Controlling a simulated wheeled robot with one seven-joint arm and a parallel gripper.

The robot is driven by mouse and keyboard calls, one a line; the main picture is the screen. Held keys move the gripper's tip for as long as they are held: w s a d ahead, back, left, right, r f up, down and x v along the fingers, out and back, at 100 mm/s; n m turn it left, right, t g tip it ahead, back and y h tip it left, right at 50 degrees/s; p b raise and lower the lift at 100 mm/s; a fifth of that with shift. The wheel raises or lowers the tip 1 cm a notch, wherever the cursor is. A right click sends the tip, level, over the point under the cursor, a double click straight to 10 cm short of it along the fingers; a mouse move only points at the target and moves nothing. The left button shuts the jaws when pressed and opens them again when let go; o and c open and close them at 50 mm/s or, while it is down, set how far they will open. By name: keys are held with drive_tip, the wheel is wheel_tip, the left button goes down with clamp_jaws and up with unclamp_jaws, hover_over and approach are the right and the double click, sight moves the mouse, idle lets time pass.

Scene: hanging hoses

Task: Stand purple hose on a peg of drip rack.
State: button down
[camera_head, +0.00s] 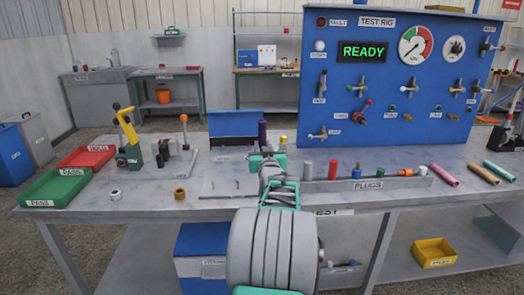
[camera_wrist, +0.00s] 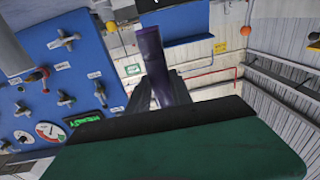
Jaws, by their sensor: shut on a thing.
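The purple hose (camera_head: 262,134) stands roughly upright above my gripper (camera_head: 267,160), and its lower part is hidden by the gripper. In the wrist view the purple hose (camera_wrist: 152,55) rises from between the fingers of my gripper (camera_wrist: 160,95), which is shut on it. A pale plate with short upright pegs, which looks like the drip rack (camera_head: 222,191), lies on the bench just left of my gripper. My arm hides its right part. I cannot see a hose on the pegs that show.
A grey PLUGS rail (camera_head: 345,187) with several plugs is to the right. Pink (camera_head: 444,175), yellow (camera_head: 483,174) and teal (camera_head: 499,171) hoses lie at the far right. A green tray (camera_head: 56,188), red tray (camera_head: 87,156) and yellow-handled device (camera_head: 128,140) are left. The blue test rig (camera_head: 395,138) stands behind.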

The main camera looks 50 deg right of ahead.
drive_tip(key=shift+a+f+b, duration=0.1)
drive_tip(key=shift+f+b, duration=0.05)
drive_tip(key=shift+b, duration=0.35)
wheel_tip(320, 180, down, 6)
drive_tip(key=b, duration=0.5)
drive_tip(key=shift+a+r+b, duration=0.1)
drive_tip(key=shift+r+b, duration=0.1)
drive_tip(key=shift+b, duration=0.2)
drive_tip(key=shift+b, duration=0.75)
drive_tip(key=shift+b, duration=0.5)
idle(0.6)
drive_tip(key=shift+f+b, duration=2.25)
drive_tip(key=c, duration=1.1)
unclamp_jaws()
